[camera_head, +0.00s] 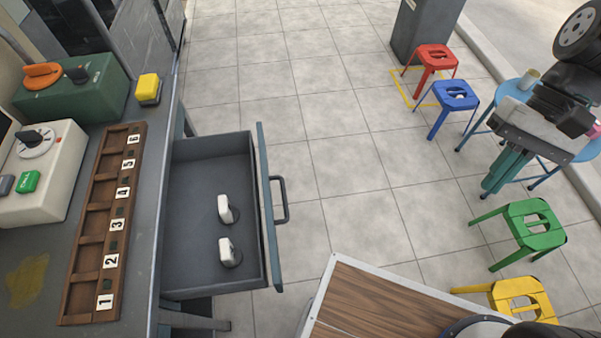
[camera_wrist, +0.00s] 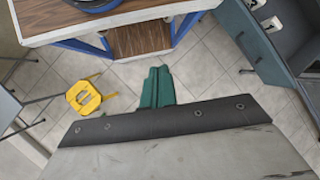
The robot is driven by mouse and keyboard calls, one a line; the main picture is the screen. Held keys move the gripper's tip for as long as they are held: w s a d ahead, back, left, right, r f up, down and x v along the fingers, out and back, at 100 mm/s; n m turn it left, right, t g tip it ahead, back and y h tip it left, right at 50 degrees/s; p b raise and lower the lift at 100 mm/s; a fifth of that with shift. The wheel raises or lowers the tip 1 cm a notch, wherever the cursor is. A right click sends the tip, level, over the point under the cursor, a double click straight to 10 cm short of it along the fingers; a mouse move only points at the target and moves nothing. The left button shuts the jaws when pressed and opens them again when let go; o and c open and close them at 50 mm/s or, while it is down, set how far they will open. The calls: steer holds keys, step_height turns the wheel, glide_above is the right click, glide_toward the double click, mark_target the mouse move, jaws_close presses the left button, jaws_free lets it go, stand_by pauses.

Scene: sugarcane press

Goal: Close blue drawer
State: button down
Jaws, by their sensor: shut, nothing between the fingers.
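The blue-grey drawer (camera_head: 262,200) is pulled well out of the workbench on the left. A dark bar handle (camera_head: 283,199) sits on its front. Inside the drawer are two white-and-dark pieces, one nearer (camera_head: 229,252) and one farther (camera_head: 227,209). The drawer front (camera_wrist: 253,45) also shows at the upper right of the wrist view, with the handle on it. My gripper (camera_head: 497,181) is far to the right of the drawer, over the floor by the stools, touching nothing. Its teal fingers (camera_wrist: 157,86) are together and empty in the wrist view.
The workbench carries a numbered wooden rack (camera_head: 100,230), a green box (camera_head: 75,90) and a white control box (camera_head: 40,170). Red (camera_head: 432,57), blue (camera_head: 456,96), green (camera_head: 533,222) and yellow (camera_head: 522,298) stools stand at right. Tiled floor between drawer and stools is clear.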

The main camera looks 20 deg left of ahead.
steer(key=w+a+f+m+g+y, duration=0.2)
steer(key=a+f+g, duration=0.1)
steer(key=a+f, duration=0.35)
steer(key=w+a+f+m+g+y, duration=0.1)
steer(key=w+a+f+g+y, duration=0.1)
steer(key=a+f, duration=0.45)
steer(key=m+t+y, duration=0.2)
steer(key=m+y, duration=0.7)
steer(key=y, duration=0.1)
glide_toward(280, 178)
steer(key=shift+g, duration=0.4)
steer(key=x, duration=0.6)
steer(key=r+x, duration=0.1)
steer(key=x, duration=0.2)
steer(key=shift+w, duration=0.1)
steer(key=shift+s+a, duration=0.25)
steer(key=shift+a, duration=0.15)
